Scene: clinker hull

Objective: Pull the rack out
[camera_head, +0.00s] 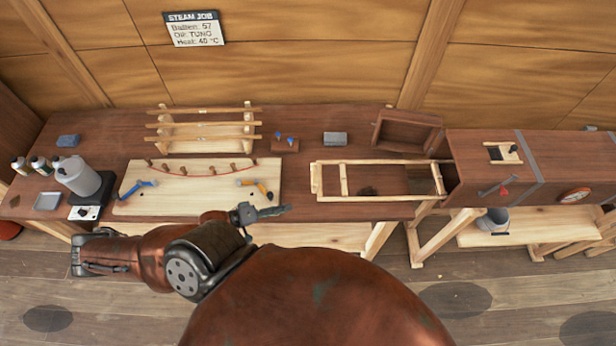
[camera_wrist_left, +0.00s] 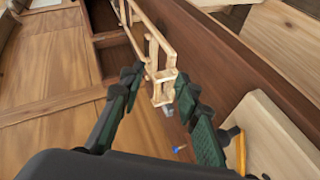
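The rack (camera_head: 330,197) is a pale wooden ladder-like frame. It lies level above the bench, with its right end at the open left end of the brown steam box (camera_head: 545,160). How much of it is still inside is hidden. My left gripper (camera_head: 275,211) is over the bench's front edge, left of the rack's left end. In the left wrist view, the gripper (camera_wrist_left: 158,82) is open, and the rack's end post (camera_wrist_left: 162,90) shows between its fingertips. I cannot tell whether they touch it. My right gripper is not in view.
A brown open wooden box (camera_head: 407,131) stands behind the rack. A pale board (camera_head: 150,205) with clamps and pegs lies left of it, and a slatted wooden stand (camera_head: 205,130) is behind that. A canister (camera_head: 77,177) and bottles are at far left.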

